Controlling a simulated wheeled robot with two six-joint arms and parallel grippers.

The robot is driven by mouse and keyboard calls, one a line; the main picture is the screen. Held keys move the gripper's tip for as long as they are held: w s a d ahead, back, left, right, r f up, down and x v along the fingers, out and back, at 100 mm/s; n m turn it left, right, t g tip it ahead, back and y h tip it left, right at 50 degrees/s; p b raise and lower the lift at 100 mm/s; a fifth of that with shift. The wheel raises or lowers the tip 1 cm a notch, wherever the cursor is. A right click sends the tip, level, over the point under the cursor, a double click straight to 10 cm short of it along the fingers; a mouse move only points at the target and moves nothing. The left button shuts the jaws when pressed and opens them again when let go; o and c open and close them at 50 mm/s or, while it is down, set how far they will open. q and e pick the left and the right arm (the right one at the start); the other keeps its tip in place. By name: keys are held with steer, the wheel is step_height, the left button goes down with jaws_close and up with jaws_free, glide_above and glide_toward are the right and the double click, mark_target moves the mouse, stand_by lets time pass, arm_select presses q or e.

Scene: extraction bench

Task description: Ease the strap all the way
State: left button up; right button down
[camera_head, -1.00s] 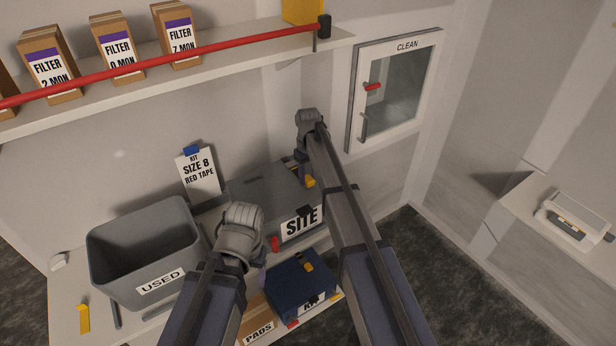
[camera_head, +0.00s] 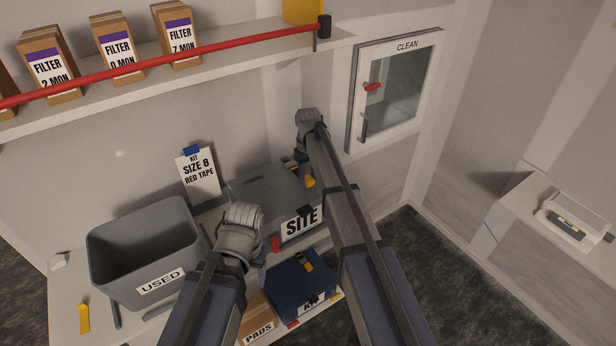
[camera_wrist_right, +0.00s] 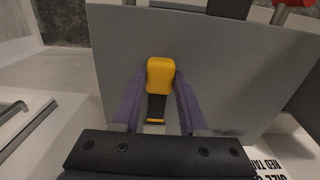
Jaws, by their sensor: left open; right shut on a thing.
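The grey case labelled SITE (camera_head: 257,193) stands on the bench, and its grey surface (camera_wrist_right: 112,62) fills much of the right wrist view. A yellow tab (camera_wrist_right: 160,76) on a black strap (camera_wrist_right: 156,108) sits between my right gripper's purple fingers (camera_wrist_right: 161,90). The fingers are shut on the tab from both sides. In the head view the yellow tab (camera_head: 310,181) shows at the case's far right side, partly behind my right arm. My left gripper (camera_head: 262,272) is open, low in front of the case; its fingers are mostly hidden behind its wrist.
A grey USED bin (camera_head: 112,268) stands left. A dark blue case (camera_head: 290,280) and a PADS box (camera_head: 256,322) sit lower in front. A SIZE 8 RED TAPE card (camera_head: 198,172) stands behind. A shelf with a red bar (camera_head: 190,56) runs above; a CLEAN cabinet (camera_head: 398,90) is right.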

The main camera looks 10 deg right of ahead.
steer(key=w, duration=0.2)
steer(key=w+a, duration=0.1)
steer(key=w, duration=0.1)
steer(key=w+a, duration=0.1)
steer(key=shift+w+a, duration=0.2)
steer(key=shift+w, duration=0.2)
steer(key=shift+s, duration=0.1)
steer(key=shift+c, duration=2.2)
jaws_free()
steer(key=shift+r, duration=0.1)
step_height(320, 180, up, 8)
steer(key=p, duration=0.7)
steer(key=shift+f+p, duration=0.2)
steer(key=shift+p, duration=0.2)
